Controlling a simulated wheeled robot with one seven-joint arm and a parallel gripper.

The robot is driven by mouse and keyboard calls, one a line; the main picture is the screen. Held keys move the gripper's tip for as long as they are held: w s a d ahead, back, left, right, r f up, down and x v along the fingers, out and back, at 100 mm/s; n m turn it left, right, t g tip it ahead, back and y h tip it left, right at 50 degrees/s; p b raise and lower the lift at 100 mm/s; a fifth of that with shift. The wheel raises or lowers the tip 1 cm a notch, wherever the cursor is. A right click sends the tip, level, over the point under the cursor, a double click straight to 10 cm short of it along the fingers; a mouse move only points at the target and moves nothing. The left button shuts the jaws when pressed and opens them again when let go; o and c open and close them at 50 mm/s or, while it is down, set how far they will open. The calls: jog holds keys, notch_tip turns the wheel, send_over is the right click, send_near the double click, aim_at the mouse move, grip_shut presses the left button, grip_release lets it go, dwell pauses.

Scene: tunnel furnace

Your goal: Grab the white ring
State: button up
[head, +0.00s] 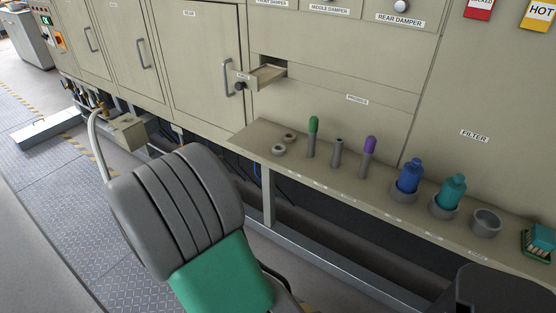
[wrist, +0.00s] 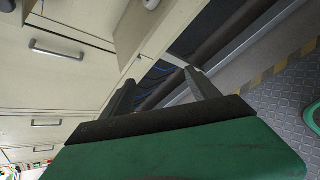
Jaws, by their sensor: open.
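Two small rings lie on the shelf (head: 330,181) near its left end in the head view. The front ring (head: 278,149) is pale grey-white and the one behind it (head: 290,138) is brownish. In the wrist view a small pale object (wrist: 151,4) sits on the shelf at the top edge, cut off; I cannot tell for sure that it is the white ring. My gripper (wrist: 161,79) is open and empty, with its two dark fingers apart below the shelf edge in that view. In the head view my arm hides the gripper.
Green-topped (head: 312,138) and purple-topped (head: 367,157) tools, a grey holder (head: 337,153), blue (head: 409,177) and teal (head: 449,191) bottles and an empty grey cup (head: 486,223) stand along the shelf. A small drawer (head: 266,76) juts out above the rings.

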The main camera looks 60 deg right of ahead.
aim_at(281, 146)
jog(key=s+d+n+g+h, duration=0.1)
jog(key=s+d+n, duration=0.1)
jog(key=d, duration=0.3)
jog(key=s+d+n+g+h+b, duration=0.1)
jog(key=s+d+n, duration=0.1)
jog(key=d, duration=0.4)
jog(key=s+d+f+n+g+h+b, duration=0.1)
jog(key=s+d+n+h, duration=0.1)
jog(key=s+d, duration=0.2)
jog(key=shift+x, duration=1)
jog(key=shift+r, duration=0.15)
jog(key=c, duration=1.5)
jog(key=shift+o, duration=0.2)
jog(key=shift+r, duration=0.1)
